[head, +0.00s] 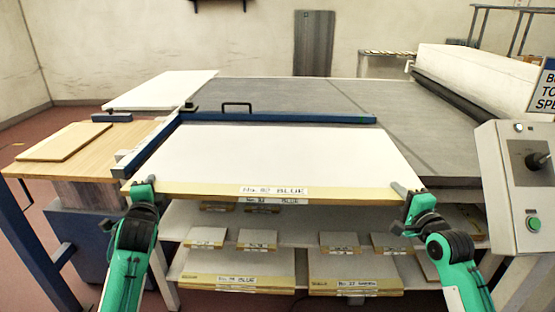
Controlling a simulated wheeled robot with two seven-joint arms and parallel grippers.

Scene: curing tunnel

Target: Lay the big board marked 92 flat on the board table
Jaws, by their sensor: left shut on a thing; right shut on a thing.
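A big white board (270,158) with a yellow front edge and a label that seems to read "No. 92 BLUE" lies level in the middle of the head view. My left gripper (143,188) is shut on its front left corner. My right gripper (407,193) is shut on its front right corner. A second labelled edge shows just under the board; I cannot tell whether they touch. A wooden-topped table (110,135) stands at the left. I cannot tell for sure which surface is the board table.
A blue bar (275,118) with a handle runs behind the board, on a wide grey surface (300,95). A wooden panel (60,142) and a white panel (160,88) are at left. Shelves below hold several smaller boards (237,283). A control box (520,185) stands at right.

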